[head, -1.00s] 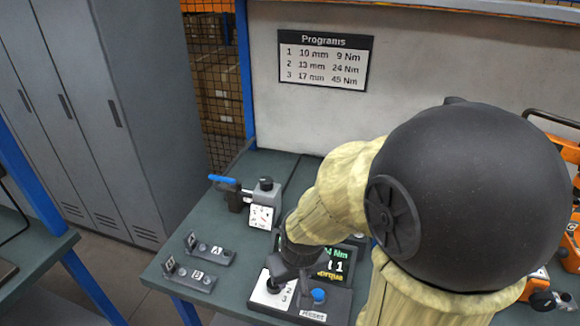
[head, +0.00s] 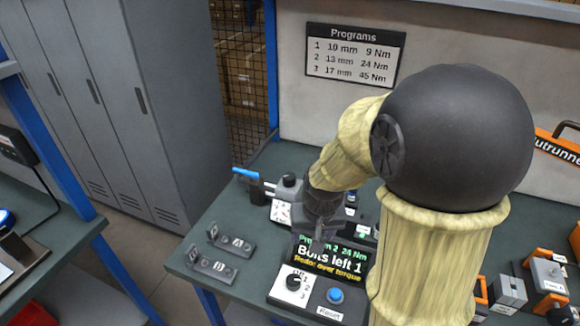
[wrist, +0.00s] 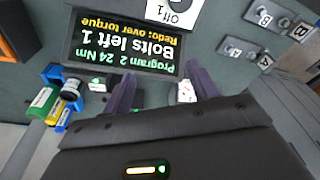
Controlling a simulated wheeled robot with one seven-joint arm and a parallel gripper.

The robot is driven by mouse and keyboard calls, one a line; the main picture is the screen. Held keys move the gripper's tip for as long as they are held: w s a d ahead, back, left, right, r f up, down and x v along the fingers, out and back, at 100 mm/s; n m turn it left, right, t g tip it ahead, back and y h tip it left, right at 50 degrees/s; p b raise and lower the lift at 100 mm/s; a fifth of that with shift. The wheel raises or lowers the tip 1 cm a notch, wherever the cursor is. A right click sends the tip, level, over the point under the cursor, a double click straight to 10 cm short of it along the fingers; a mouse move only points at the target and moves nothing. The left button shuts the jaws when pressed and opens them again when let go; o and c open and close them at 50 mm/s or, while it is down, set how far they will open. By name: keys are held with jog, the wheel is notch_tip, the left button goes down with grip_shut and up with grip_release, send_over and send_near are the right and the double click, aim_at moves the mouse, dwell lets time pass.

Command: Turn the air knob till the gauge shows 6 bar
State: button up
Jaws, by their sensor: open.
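The air unit stands at the back left of the bench, with a dark air knob (head: 289,180) on top. Its white gauge (head: 281,212) faces forward, and its needle is too small to read. In the wrist view a small part of the white gauge (wrist: 186,91) shows beside the right-hand finger. My gripper (wrist: 163,88) is open and empty, with its fingers over the area between the display and the air unit. In the head view my gripper (head: 312,228) is just right of the gauge, apart from the knob as far as I can tell.
A blue-handled valve (head: 246,174) sits left of the knob. The display (head: 330,264) reads "Bolts left 1" and "Redo: over torque". In front are a selector (head: 294,283) and blue reset button (head: 335,295). Holders A (head: 231,241) and B (head: 212,265) lie left.

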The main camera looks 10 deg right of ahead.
aim_at(289, 176)
jog(key=w+r+m+p, duration=0.1)
jog(key=w+r+p, duration=0.3)
jog(key=w+p, duration=0.2)
jog(key=w+r+m+g+p, duration=0.1)
jog(key=w+r+p, duration=0.4)
jog(key=w, duration=0.5)
jog(key=w+r+m+g+p, duration=0.1)
jog(key=w+r+m+p, duration=0.2)
jog(key=w+r+p, duration=0.2)
jog(key=w+p, duration=0.3)
jog(key=p, duration=0.1)
jog(key=shift+w+a+r, duration=0.2)
jog(key=shift+w+a, duration=0.05)
notch_tip(289, 176, down, 17)
jog(key=p, duration=0.6)
jog(key=shift+f, duration=0.2)
jog(key=c, duration=1)
